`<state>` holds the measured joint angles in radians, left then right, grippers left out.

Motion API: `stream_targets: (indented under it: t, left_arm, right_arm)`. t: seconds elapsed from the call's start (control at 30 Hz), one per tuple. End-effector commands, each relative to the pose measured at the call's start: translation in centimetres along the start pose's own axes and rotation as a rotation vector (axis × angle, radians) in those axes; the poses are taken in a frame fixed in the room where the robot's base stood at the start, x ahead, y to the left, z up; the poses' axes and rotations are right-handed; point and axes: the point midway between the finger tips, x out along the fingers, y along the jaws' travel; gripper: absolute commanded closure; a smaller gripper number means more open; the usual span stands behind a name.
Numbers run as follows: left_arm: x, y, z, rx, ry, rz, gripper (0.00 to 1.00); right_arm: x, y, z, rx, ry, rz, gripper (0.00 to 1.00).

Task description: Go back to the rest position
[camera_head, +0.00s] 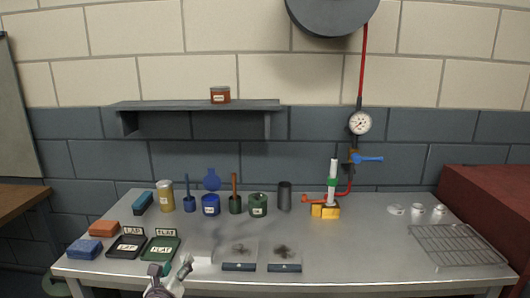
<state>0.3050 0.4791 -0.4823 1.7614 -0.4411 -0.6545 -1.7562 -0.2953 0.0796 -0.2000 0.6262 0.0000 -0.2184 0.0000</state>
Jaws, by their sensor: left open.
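My left gripper (171,268) shows at the bottom edge of the head view, left of centre. It is open, with its fingers spread and nothing visible between them. It is in front of the green open case labelled FLAT (164,252), near the front edge of the grey table (340,240). A small white piece (202,260) lies just to the right of its fingertips. Whether the gripper touches the table or the case cannot be told. My right gripper is not in view.
A black LAP case (128,247), blue block (84,249) and orange block (104,228) lie at left. Cans stand behind. Two dark-smudged sheets (285,251) lie front centre. A wire rack (455,246) is at right. The table between sheets and rack is clear.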

Motion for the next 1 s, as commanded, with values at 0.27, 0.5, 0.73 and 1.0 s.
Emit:
stream_targets:
  t: [0.27, 0.5, 0.73, 1.0]
  left_arm:
    - [0.4, 2.6, -4.3, -0.146, 0.075, 0.052, 0.42]
    - [0.0, 6.6, -10.8, -0.365, 0.171, 0.145, 0.42]
    - [-3.1, 12.7, -21.9, -0.720, 0.292, 0.342, 0.42]
    - [-13.6, 20.6, -38.0, -1.260, 0.354, 0.741, 0.42]
  right_arm:
    - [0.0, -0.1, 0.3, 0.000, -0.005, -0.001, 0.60]
    - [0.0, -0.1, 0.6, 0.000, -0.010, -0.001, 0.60]
    - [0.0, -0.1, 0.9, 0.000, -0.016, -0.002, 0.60]
    - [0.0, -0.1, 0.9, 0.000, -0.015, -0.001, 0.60]
